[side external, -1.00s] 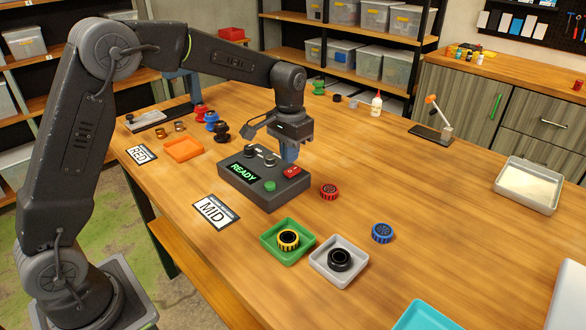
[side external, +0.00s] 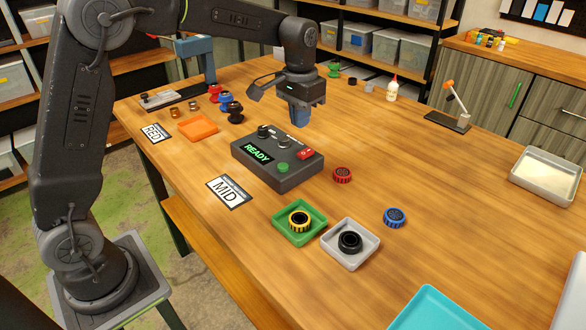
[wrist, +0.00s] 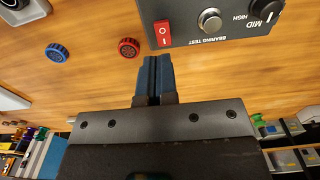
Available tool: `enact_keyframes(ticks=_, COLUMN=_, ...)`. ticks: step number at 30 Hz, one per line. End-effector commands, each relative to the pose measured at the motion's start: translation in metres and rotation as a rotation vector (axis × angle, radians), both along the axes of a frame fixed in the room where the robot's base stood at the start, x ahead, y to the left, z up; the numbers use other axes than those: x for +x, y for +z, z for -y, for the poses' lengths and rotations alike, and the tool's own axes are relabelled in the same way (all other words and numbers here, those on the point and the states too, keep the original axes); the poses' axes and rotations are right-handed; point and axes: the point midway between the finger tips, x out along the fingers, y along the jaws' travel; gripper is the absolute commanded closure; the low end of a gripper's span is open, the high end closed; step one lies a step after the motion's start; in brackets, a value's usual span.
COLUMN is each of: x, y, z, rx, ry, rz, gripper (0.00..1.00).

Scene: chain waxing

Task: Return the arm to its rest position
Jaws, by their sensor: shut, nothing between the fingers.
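My gripper (side external: 301,118) hangs above the table just behind the bearing test box (side external: 272,172). Its blue fingers are closed together and hold nothing. In the wrist view the shut fingers (wrist: 153,74) point toward the box, near its red switch (wrist: 164,33). The fingers are apart from the box.
A red wheel (side external: 342,175) and a blue wheel (side external: 395,217) lie right of the box. A green tray (side external: 284,232) holds a yellow-black ring, a grey tray (side external: 336,260) a black one. An orange tray (side external: 198,127) and MID card (side external: 229,191) lie left. The table's right middle is clear.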

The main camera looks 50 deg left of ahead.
Motion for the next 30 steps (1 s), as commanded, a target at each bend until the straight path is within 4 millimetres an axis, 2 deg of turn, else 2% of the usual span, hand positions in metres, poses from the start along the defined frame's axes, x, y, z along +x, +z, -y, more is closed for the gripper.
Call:
enact_keyframes(ticks=1, x=-0.012, y=0.013, z=0.002, rx=0.001, ry=-0.001, rz=0.025, gripper=1.00)
enact_keyframes(ticks=6, x=-0.068, y=0.049, z=0.008, rx=0.004, ry=-0.002, rz=0.125, gripper=1.00)
enact_keyframes(ticks=12, x=-0.142, y=0.069, z=0.015, rx=0.005, ry=-0.001, rz=0.247, gripper=1.00)
enact_keyframes(ticks=18, x=-0.211, y=0.064, z=0.019, rx=0.003, ry=-0.001, rz=0.364, gripper=1.00)
enact_keyframes(ticks=21, x=-0.237, y=0.055, z=0.021, rx=0.001, ry=-0.001, rz=0.411, gripper=1.00)
enact_keyframes(ticks=25, x=-0.256, y=0.045, z=0.022, rx=-0.001, ry=-0.002, rz=0.450, gripper=1.00)
enact_keyframes(ticks=30, x=-0.265, y=0.039, z=0.022, rx=-0.002, ry=-0.001, rz=0.467, gripper=1.00)
